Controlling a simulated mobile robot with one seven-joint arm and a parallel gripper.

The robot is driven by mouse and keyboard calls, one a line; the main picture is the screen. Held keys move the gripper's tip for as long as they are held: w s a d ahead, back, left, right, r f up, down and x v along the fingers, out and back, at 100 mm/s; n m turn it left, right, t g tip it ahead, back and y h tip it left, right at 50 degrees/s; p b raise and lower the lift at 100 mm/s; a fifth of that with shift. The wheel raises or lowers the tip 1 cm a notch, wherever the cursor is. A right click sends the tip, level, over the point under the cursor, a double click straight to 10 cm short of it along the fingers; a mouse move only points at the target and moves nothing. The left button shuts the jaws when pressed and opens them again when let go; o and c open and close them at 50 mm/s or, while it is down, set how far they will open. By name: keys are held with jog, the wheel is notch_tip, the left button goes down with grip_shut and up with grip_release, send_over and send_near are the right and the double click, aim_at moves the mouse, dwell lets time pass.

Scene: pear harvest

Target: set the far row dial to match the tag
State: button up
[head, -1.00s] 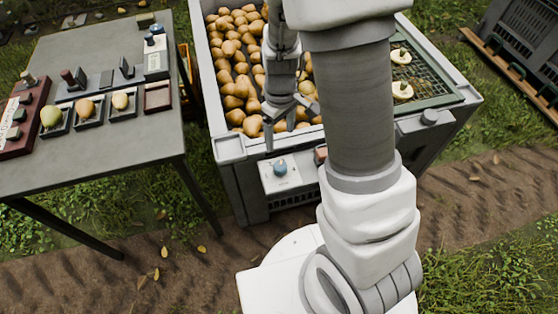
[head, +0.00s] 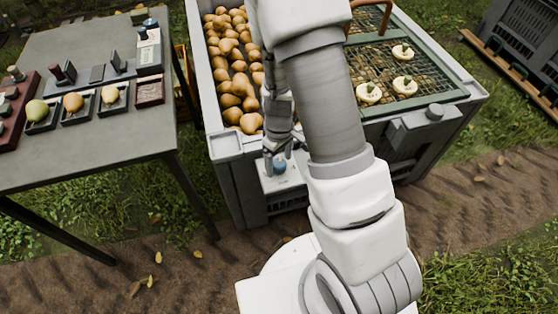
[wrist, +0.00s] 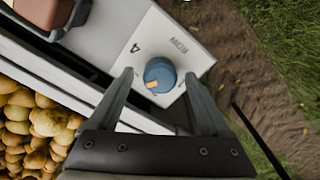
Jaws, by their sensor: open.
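A blue dial (wrist: 160,76) with an orange mark sits on a white panel (wrist: 185,38) on the bin's front; the panel reads "ROW" and "4". The mark faces lower left in the wrist view, away from the 4; other markings are unclear. In the head view the dial (head: 279,166) is partly hidden by my gripper (head: 276,150). My gripper (wrist: 158,90) is open, a finger on either side of the dial; contact is unclear. A second blue knob (head: 150,23) stands by a white plate at the table's back. I cannot tell which item is the tag.
The bin (head: 228,147) holds many pears, with a mesh tray (head: 438,85) of pale pieces at right. A grey table (head: 105,153) with fruit in small trays stands left. A reddish-brown block (wrist: 45,10) sits beside the panel.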

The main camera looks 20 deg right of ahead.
grip_shut()
dwell(0.3)
jog(key=shift+m, duration=0.3)
jog(key=m+p, duration=0.2)
jog(key=m, duration=0.3)
jog(key=shift+r+m, duration=0.1)
jog(key=shift+m, duration=0.2)
jog(key=m+p, duration=0.1)
jog(key=m, duration=0.4)
jog(key=shift+m+p, duration=0.3)
grip_release()
